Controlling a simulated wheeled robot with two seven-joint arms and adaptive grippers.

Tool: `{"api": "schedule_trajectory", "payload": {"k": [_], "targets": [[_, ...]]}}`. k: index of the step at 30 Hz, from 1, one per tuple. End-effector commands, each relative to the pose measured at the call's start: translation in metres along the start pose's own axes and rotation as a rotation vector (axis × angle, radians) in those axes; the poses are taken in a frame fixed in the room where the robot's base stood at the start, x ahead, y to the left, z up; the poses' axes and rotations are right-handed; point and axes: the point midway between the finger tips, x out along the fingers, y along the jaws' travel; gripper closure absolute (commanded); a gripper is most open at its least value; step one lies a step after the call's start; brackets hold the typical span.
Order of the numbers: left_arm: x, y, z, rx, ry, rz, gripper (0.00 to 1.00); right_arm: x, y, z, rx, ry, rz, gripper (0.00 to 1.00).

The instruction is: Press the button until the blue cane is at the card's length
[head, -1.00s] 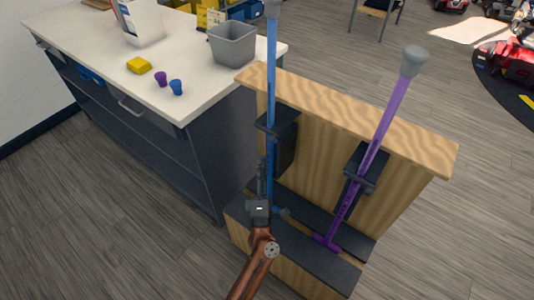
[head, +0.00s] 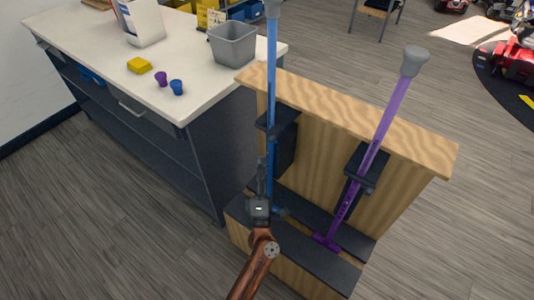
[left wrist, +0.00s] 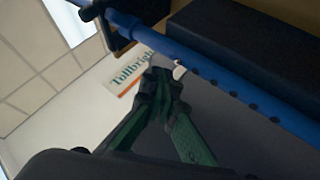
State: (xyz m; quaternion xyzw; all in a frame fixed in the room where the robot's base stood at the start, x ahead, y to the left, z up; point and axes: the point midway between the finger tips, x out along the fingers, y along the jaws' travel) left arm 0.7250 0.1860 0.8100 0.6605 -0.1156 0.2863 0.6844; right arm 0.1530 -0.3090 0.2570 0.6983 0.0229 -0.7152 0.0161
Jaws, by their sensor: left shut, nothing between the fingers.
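The blue cane (head: 271,75) stands upside down in the left holder of the wooden rack, its grey foot at the top edge of the head view. My left gripper (head: 263,165) is shut and empty, beside the cane's lower shaft. In the left wrist view the fingertips (left wrist: 160,76) are close to the blue shaft (left wrist: 215,72), by a small white button (left wrist: 179,70). I cannot tell whether they touch it. A row of dark holes runs along the shaft. My right gripper is not in view.
A purple cane (head: 377,150) leans in the right holder of the rack (head: 420,150). The counter (head: 100,60) holds a grey bin (head: 233,44), a yellow block (head: 139,66), and small purple (head: 161,79) and blue (head: 177,87) pieces. Floor right of the rack is clear.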

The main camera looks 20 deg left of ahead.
Motion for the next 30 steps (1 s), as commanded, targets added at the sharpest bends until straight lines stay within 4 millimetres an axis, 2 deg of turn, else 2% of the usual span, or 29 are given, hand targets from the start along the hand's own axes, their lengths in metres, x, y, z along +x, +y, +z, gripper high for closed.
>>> {"api": "schedule_trajectory", "payload": {"k": [30], "targets": [[0.0064,-0.0044,0.005,0.0,0.0,0.0,1.0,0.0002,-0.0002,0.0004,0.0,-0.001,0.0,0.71]]}}
